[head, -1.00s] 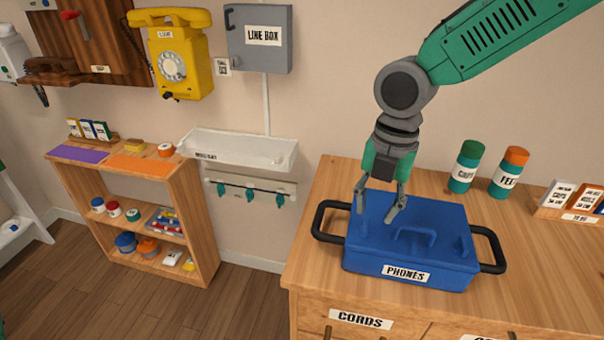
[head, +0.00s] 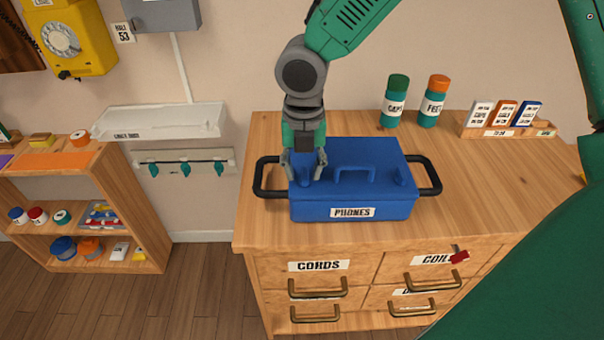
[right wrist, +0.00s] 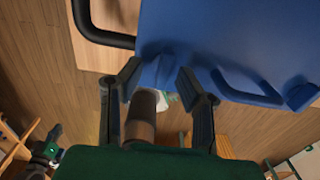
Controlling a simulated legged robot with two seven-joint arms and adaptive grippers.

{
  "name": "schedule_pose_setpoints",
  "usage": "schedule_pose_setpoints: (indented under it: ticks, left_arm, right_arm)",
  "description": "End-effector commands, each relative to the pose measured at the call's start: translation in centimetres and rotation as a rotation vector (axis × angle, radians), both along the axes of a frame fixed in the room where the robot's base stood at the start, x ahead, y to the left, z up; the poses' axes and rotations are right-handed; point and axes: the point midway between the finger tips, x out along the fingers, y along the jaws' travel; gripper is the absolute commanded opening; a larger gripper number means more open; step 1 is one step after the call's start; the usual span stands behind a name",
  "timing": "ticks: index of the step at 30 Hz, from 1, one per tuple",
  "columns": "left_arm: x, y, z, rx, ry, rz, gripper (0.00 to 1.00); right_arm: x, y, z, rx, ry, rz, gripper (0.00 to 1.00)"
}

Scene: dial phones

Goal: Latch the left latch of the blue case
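The blue case (head: 352,160) lies closed on the wooden cabinet, with a PHONES label on its front and black side handles. Its left latch (head: 305,181) is a small blue tab at the lid's left, partly hidden by my gripper. My right gripper (head: 304,166) is open, fingers pointing down on either side of that latch. In the right wrist view, the open fingers (right wrist: 158,82) are apart at the case's edge, with the blue latch (right wrist: 155,62) between them. I cannot tell whether they touch it. The right latch (head: 400,177) stands up. My left gripper is not seen.
A carry handle (head: 355,172) rises from the lid beside my gripper. Behind the case stand a CAPS jar (head: 395,102) and a FEET jar (head: 433,102). A small box rack (head: 505,128) is at the back right. The cabinet top right of the case is clear.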

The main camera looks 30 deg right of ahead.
Motion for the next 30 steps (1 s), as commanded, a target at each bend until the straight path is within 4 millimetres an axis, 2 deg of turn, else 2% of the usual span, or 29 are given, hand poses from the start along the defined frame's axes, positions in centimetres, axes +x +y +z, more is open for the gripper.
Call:
schedule_pose_setpoints:
  ticks: [4,12,15,23,30]
  left_arm:
    - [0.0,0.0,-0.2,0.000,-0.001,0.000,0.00]
    - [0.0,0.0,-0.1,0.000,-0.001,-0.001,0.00]
    - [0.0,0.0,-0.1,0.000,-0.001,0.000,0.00]
    - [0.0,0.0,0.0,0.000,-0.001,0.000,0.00]
    - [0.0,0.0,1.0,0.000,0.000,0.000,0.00]
  right_arm:
    - [0.0,-0.1,-0.9,0.000,0.000,0.000,0.31]
    - [0.0,0.1,-0.8,-0.001,0.000,0.000,0.31]
    - [0.0,0.2,-0.8,-0.002,-0.001,0.000,0.00]
    - [0.0,0.0,-0.8,0.000,-0.001,-0.005,0.00]
    - [0.0,0.0,-0.6,-0.001,-0.001,-0.073,0.00]
